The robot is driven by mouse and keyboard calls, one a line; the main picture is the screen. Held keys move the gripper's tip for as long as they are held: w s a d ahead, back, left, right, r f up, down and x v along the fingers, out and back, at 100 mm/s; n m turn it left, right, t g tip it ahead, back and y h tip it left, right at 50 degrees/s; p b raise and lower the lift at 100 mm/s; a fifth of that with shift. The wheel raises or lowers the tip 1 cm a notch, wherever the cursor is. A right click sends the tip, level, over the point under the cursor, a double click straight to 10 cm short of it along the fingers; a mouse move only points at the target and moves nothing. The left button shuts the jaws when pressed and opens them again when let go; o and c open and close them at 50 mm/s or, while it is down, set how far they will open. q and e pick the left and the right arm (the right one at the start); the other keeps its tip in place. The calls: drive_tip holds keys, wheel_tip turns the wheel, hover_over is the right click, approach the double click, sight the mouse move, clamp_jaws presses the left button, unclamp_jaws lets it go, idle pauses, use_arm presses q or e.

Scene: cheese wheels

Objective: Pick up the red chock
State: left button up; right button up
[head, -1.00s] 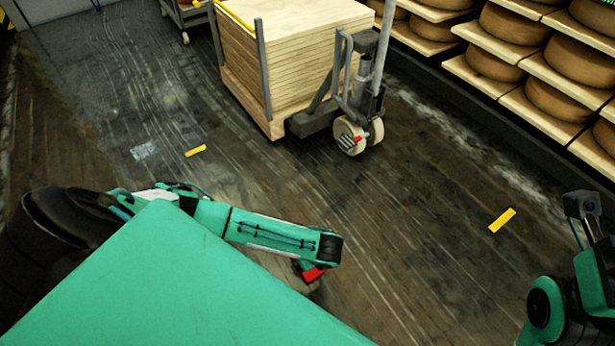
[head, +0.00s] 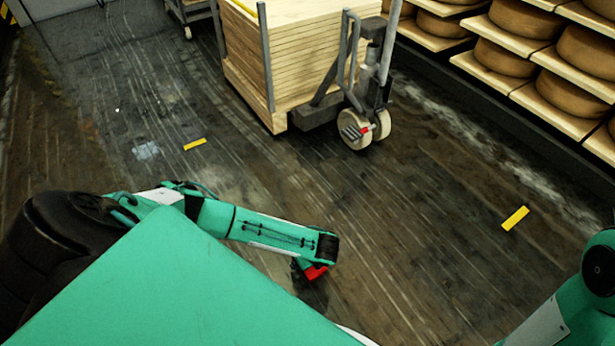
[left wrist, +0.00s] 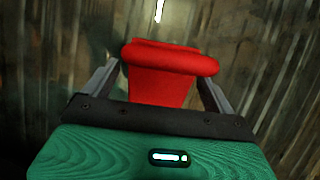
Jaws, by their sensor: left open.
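The red chock (left wrist: 165,85) fills the space between the two fingers of my left gripper (left wrist: 160,76) in the left wrist view. A grey finger stands on each side of it, and its thick rounded end lies beyond the fingertips. My left gripper is open around the chock. In the head view a small red part of the chock (head: 317,272) shows below the end of my left arm, beside the dark left gripper (head: 304,272). The rest of it is hidden by the arm. I cannot tell whether it touches the floor. My right gripper is out of view.
A pallet truck (head: 366,75) with a stack of wooden boards (head: 310,60) stands ahead. Shelves with cheese wheels (head: 570,85) line the right side. A grey cart (head: 190,15) is at the top left. Yellow floor marks (head: 515,218) lie on open dark floor.

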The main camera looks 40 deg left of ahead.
use_arm(q)
drive_tip(key=shift+a+f, duration=0.15)
drive_tip(key=shift+f, duration=0.2)
drive_tip(key=c, duration=1.3)
